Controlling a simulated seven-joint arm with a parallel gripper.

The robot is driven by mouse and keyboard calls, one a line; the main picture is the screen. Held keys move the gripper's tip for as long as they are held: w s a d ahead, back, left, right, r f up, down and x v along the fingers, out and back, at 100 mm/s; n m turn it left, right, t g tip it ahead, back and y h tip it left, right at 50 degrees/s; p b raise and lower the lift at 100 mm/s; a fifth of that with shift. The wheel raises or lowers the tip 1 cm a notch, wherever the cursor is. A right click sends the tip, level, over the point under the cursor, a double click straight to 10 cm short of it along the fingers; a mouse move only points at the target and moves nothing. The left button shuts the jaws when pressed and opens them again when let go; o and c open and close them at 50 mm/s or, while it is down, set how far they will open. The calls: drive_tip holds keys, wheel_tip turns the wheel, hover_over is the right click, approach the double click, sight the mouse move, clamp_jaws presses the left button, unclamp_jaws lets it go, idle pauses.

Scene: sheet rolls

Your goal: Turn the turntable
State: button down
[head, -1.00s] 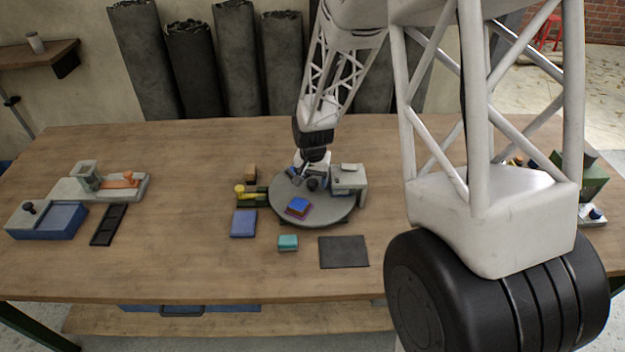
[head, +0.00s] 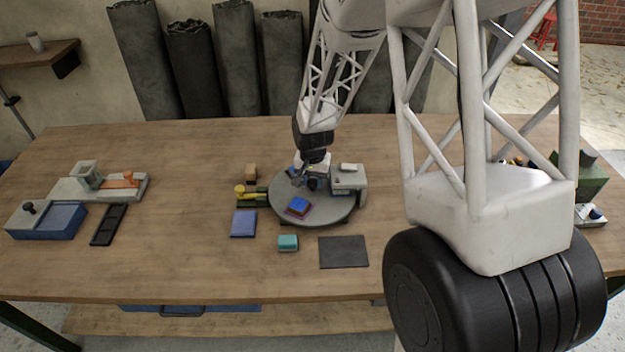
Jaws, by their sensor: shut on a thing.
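The turntable (head: 335,212) is a round grey disc on the wooden table. A blue block on a reddish base (head: 298,206) sits on its front part. A grey-white box-like unit (head: 349,178) stands at its right edge. My gripper (head: 299,179) reaches down over the back left part of the disc. It is shut on a small part there, seemingly the turntable's knob; the wrist and the small size hide the exact contact. A dark round piece (head: 314,185) shows just right of the fingers.
A blue-grey device (head: 48,220) stands far left. My arm hides the table's right part.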

drive_tip(key=shift+n, duration=5.9)
drive_tip(key=shift+r+n, duration=0.1)
drive_tip(key=shift+n, duration=5.8)
drive_tip(key=c, duration=0.7)
unclamp_jaws()
